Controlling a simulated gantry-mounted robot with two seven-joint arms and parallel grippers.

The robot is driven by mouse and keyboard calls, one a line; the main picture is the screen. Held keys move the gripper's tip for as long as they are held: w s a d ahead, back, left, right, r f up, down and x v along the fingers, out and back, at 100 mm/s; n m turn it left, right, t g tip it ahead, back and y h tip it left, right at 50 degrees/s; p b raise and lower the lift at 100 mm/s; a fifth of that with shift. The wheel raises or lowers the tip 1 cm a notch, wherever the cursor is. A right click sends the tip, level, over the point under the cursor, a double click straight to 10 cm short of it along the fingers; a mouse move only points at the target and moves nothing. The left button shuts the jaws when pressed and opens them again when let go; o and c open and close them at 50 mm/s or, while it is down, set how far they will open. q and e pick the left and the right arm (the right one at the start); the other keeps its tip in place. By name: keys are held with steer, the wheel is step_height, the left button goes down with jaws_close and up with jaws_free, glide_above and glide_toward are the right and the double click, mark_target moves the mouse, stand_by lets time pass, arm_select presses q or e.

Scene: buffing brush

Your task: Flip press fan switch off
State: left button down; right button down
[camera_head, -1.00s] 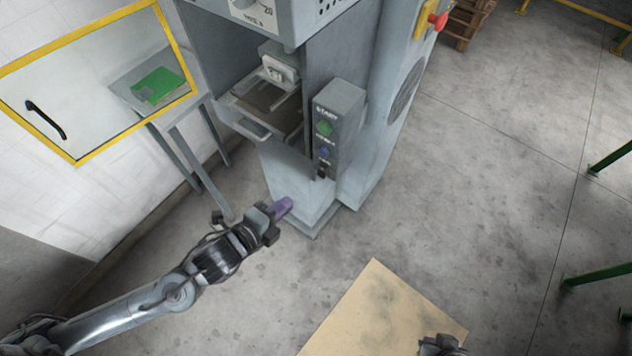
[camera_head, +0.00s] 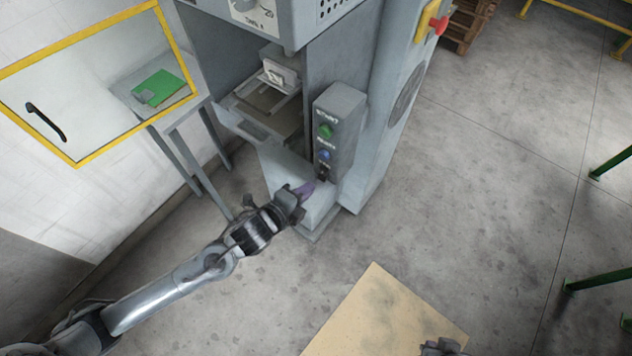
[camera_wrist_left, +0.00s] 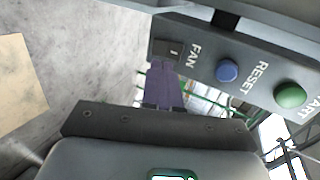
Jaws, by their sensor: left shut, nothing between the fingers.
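The fan switch (camera_wrist_left: 168,50) is a small dark rocker beside the FAN label on the grey control box (camera_head: 340,125). In the head view the switch (camera_head: 322,174) is at the bottom of the box, close to my left gripper. My left gripper (camera_head: 308,187) is shut and empty, its purple fingers pointing up at the box's lower end. In the left wrist view the fingertips (camera_wrist_left: 162,66) are just below the switch; I cannot tell whether they touch it. My right gripper (camera_head: 440,346) is only partly seen at the bottom edge, and its jaws cannot be made out.
The grey machine (camera_head: 385,110) stands behind. A yellow-framed clear door (camera_head: 75,158) is at left. A tan board (camera_head: 375,315) lies on the floor at front; open floor is to the right.

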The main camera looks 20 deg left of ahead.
mark_target(323, 178)
arm_select(q)
steer(key=shift+x, duration=2.55)
arm_select(e)
steer(key=shift+a+f, duration=0.1)
steer(key=shift+f, duration=0.15)
